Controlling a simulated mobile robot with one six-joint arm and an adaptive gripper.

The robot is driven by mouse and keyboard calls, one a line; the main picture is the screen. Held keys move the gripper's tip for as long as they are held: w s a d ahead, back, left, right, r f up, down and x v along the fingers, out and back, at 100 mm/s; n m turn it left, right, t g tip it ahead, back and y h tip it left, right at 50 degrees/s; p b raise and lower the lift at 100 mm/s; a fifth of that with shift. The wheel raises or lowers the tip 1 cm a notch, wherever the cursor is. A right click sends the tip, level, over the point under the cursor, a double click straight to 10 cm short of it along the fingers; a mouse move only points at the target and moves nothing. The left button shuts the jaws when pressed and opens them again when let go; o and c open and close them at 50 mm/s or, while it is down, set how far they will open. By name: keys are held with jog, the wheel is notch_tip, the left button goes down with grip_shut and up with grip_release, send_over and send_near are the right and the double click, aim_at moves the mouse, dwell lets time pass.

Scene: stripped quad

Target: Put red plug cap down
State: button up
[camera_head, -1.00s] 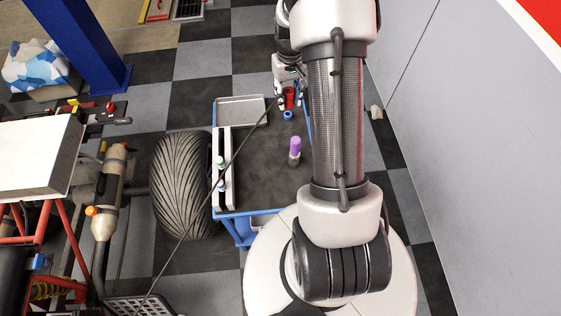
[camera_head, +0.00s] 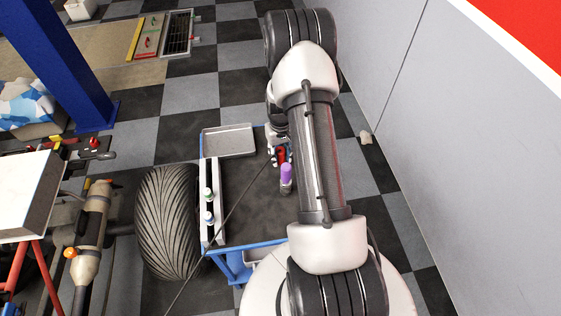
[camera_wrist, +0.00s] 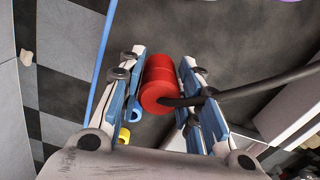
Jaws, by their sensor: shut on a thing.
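The red plug cap (camera_wrist: 160,85) is a ribbed red cylinder between the two fingers of my gripper (camera_wrist: 162,92) in the wrist view. My gripper is shut on it. A black cable runs from the cap's near end to the right. In the head view the red cap (camera_head: 281,155) and my gripper (camera_head: 278,157) are over the dark top of the blue cart (camera_head: 250,205), just beyond a purple-capped bottle. I cannot tell whether the cap touches the cart top.
The purple-capped bottle (camera_head: 286,175) stands close to the gripper. A grey tray (camera_head: 228,140) is at the cart's far left. A white rack (camera_head: 211,205) lines the left edge beside a tyre (camera_head: 168,220). Blue (camera_wrist: 135,113) and yellow (camera_wrist: 124,135) pieces lie beside the left finger.

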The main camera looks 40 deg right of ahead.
aim_at(280, 161)
jog(key=shift+f+b, duration=0.35)
jog(key=shift+f, duration=1.3)
jog(key=shift+f, duration=0.2)
jog(key=o, duration=1.1)
jog(key=shift+c, duration=0.2)
jog(key=shift+r, duration=0.15)
